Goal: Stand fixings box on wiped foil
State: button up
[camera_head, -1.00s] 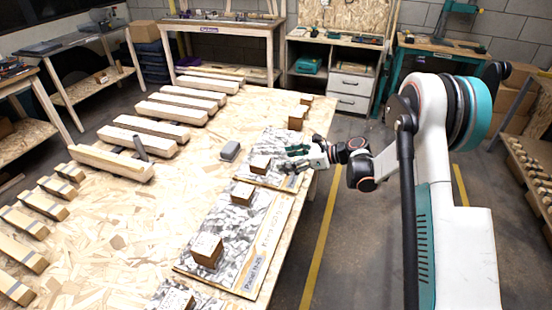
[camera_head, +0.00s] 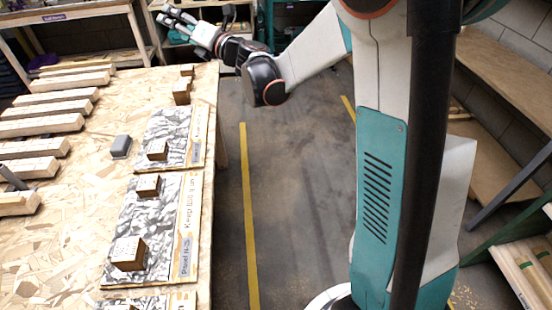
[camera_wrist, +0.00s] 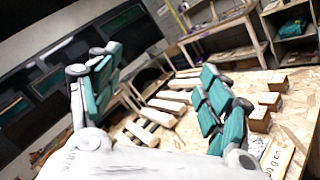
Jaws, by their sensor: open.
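A small grey lidded box (camera_head: 120,146), probably the fixings box, lies on the chipboard table left of the foil panels. A crinkled silver foil panel (camera_head: 177,128) is at the table's right side, with a wooden block (camera_head: 157,151) on it. A nearer foil panel (camera_head: 155,212), labelled "Panel N-S", bears two more wooden blocks (camera_head: 129,253). I cannot tell which foil is wiped. My gripper (camera_head: 176,20) is open and empty, raised near the table's far right end, away from the grey box. In the wrist view its fingers (camera_wrist: 162,65) are spread wide apart.
Pale wooden bars (camera_head: 45,125) lie in a row along the table's left. More small blocks (camera_head: 181,93) stand at the far right edge. Shelving is behind the table. The floor aisle (camera_head: 290,200) to the right is clear.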

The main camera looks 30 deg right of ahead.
jog(key=s+d+r+m+t+h, duration=0.2)
jog(key=s+d+r+m+h, duration=0.45)
jog(key=m, duration=0.45)
jog(key=s+d+f+m+g+h, duration=0.3)
jog(key=s+d+f+m+h, duration=0.15)
jog(key=s+m, duration=0.4)
jog(key=s+a+f+m+g+y, duration=0.1)
jog(key=s+f+m+g, duration=0.3)
jog(key=s, duration=0.9)
jog(key=s+a+f+m+g+y, duration=0.1)
jog(key=s+a+f+m+g, duration=0.2)
jog(key=s+f, duration=1)
jog(key=m+g, duration=0.2)
jog(key=m, duration=0.3)
jog(key=shift+s+a, duration=0.15)
jog(key=shift+s, duration=0.25)
